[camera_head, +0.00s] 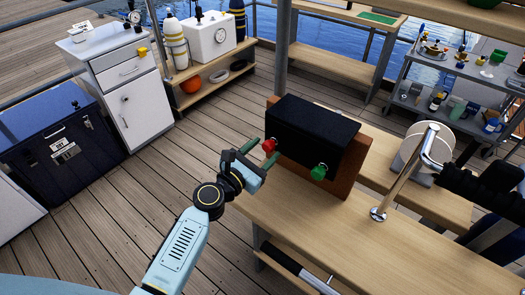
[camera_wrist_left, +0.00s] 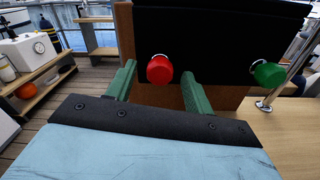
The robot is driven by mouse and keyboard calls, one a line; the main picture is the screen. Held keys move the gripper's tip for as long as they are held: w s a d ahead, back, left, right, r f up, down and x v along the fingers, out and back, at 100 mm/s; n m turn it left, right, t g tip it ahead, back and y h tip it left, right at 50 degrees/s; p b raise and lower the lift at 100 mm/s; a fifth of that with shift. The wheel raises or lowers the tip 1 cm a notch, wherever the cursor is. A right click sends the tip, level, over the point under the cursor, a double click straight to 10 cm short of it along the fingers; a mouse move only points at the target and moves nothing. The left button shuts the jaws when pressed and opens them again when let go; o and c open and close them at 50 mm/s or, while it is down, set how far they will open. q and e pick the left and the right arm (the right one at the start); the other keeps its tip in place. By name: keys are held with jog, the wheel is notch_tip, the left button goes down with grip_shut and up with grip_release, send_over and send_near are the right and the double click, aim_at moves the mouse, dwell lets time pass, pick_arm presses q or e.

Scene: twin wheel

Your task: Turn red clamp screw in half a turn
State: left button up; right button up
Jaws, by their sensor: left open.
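The red clamp screw (camera_head: 268,145) sticks out of the front of a black box (camera_head: 313,128) that is fixed to a brown wooden board (camera_head: 353,170). A green clamp screw (camera_head: 319,172) sits to its right on the same box. My left gripper (camera_head: 261,157) is open, its green fingers pointing at the box close to the red screw. In the left wrist view, the red screw (camera_wrist_left: 160,69) shows between and a little above the two fingertips (camera_wrist_left: 158,80). I see no clear contact with it. The green screw (camera_wrist_left: 268,74) lies outside the right finger. My right gripper is not in view.
The box stands on a wooden bench (camera_head: 310,220). A chrome post (camera_head: 405,185) rises from the bench at right. A white cabinet (camera_head: 125,95) and a dark chest (camera_head: 50,140) stand at left. Deck is clear between.

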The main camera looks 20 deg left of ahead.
pick_arm(q)
jog(key=shift+w, duration=0.1)
jog(key=c, duration=1)
jog(key=shift+o, duration=0.2)
